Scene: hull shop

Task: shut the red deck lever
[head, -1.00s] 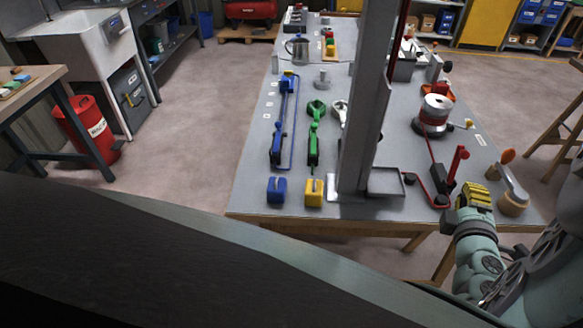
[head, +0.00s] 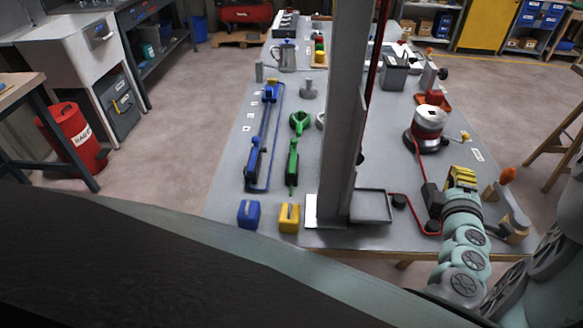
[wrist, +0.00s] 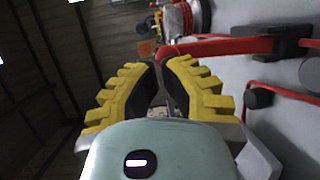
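The red deck lever (wrist: 225,47) is a long red bar in the wrist view, running left from a dark bracket (wrist: 283,44). Its free end lies just beyond my fingertips; whether they touch it I cannot tell. My gripper (wrist: 161,75) has yellow ridged fingers drawn close together, with a narrow gap and nothing visibly held between them. In the head view my gripper (head: 462,177) is at the right side of the bench, beside the lever's dark base (head: 433,197). The gripper hides the red handle there.
A red line (head: 405,203) runs along the bench (head: 225,190) near the lever. A red-and-white reel (head: 428,122) stands behind. A grey column (head: 345,120) with a tray stands to the left, beside green and blue levers.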

